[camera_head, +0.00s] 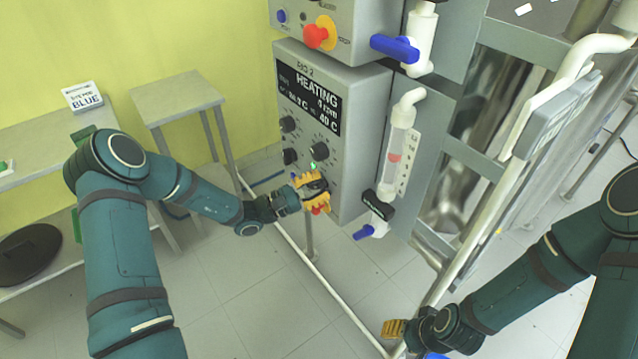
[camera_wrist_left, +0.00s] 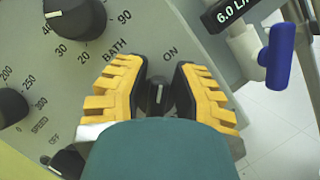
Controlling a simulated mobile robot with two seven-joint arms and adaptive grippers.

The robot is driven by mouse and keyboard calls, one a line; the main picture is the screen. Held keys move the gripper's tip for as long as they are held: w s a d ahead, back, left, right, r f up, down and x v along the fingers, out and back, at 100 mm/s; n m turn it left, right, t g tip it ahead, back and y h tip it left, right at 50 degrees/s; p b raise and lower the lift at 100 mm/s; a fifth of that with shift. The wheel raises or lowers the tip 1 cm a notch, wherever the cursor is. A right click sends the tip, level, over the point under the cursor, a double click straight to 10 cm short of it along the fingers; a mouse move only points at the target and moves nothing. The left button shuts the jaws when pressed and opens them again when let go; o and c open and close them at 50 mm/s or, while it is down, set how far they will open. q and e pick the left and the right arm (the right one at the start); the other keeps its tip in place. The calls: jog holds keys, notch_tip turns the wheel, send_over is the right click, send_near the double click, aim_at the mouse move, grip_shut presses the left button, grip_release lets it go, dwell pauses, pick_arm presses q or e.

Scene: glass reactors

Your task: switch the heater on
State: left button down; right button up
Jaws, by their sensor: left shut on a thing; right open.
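The heater control box (camera_head: 345,95) has a dark display reading "HEATING" and several black knobs on its front panel. My left gripper (camera_head: 313,187) is at the lower part of this panel. In the left wrist view the yellow-padded fingers of my left gripper (camera_wrist_left: 160,95) are shut on a small black knob (camera_wrist_left: 158,92), with the printed word "ON" just above it to the right. A larger black knob marked "BATH" (camera_wrist_left: 75,16) sits at the upper left. My right gripper (camera_head: 398,330) is open at the bottom of the head view, away from the panel; its fingers show only partly.
A flow meter (camera_head: 400,140) with a black valve handle and blue-handled valves stand right of the box. A red button on yellow (camera_head: 318,34) is above. A metal frame rail (camera_head: 320,280) runs below. A small table (camera_head: 175,97) is at left.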

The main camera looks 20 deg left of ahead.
pick_arm(q)
jog(key=shift+f+m+g, duration=0.2)
jog(key=shift+m+g, duration=0.05)
jog(key=shift+m, duration=0.4)
jog(key=shift+f+m+g, duration=0.2)
jog(key=shift+m+g, duration=0.05)
jog(key=shift+m, duration=0.4)
jog(key=c, duration=1.1)
grip_release()
jog(key=shift+o, duration=0.9)
jog(key=shift+w+a, duration=0.1)
jog(key=shift+r, duration=0.1)
